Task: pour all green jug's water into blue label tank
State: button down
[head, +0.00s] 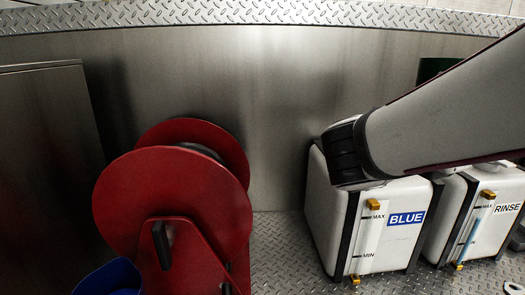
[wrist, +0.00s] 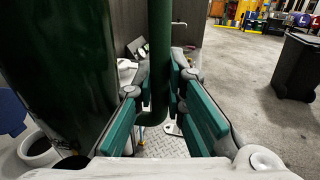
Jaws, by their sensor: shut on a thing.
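The blue label tank (head: 340,215) is a white box with black straps, a yellow-capped sight tube and a BLUE label, standing on the tread-plate floor at right in the head view. My arm crosses above it and hides part of its top; its opening cannot be made out. The green jug (wrist: 60,75) fills the left of the wrist view, dark green and close. My gripper (wrist: 160,78) is shut on its upright handle, between the teal finger pads. A dark green patch (head: 432,68) behind my arm in the head view may be the jug. The jug's mouth and water are hidden.
A white RINSE tank (head: 490,222) stands right of the blue label tank, its sight tube showing blue. A red hose reel (head: 170,205) stands at left, with a blue container (head: 110,278) below it. A dark bin (wrist: 298,68) shows at right in the wrist view.

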jog(key=shift+s+f+n, duration=0.15)
jog(key=shift+f+n, duration=0.65)
jog(key=shift+p, duration=0.4)
jog(key=shift+r+n+g+p, duration=0.3)
jog(key=shift+r+n+p, duration=0.9)
jog(key=shift+p, duration=0.15)
jog(key=shift+w+r+n+y+p, duration=0.45)
jog(key=shift+r+n+p, duration=0.2)
jog(key=shift+n+p, duration=0.3)
jog(key=shift+w+r+n, duration=0.1)
jog(key=shift+w+n, duration=0.15)
jog(key=shift+n, duration=0.1)
jog(key=shift+w+a+r+n+g, duration=0.1)
jog(key=shift+w+r+n+g, duration=0.15)
jog(key=shift+w+n, duration=0.2)
jog(key=shift+w+r+n+g, duration=0.1)
jog(key=shift+w+n+g, duration=0.15)
jog(key=shift+w+n, duration=0.15)
jog(key=shift+w+n+p, duration=0.1)
jog(key=shift+n+p, duration=0.15)
jog(key=shift+p, duration=0.3)
jog(key=shift+w+n+y+p, duration=0.25)
jog(key=shift+w+n+p, duration=0.55)
jog(key=shift+p, duration=0.35)
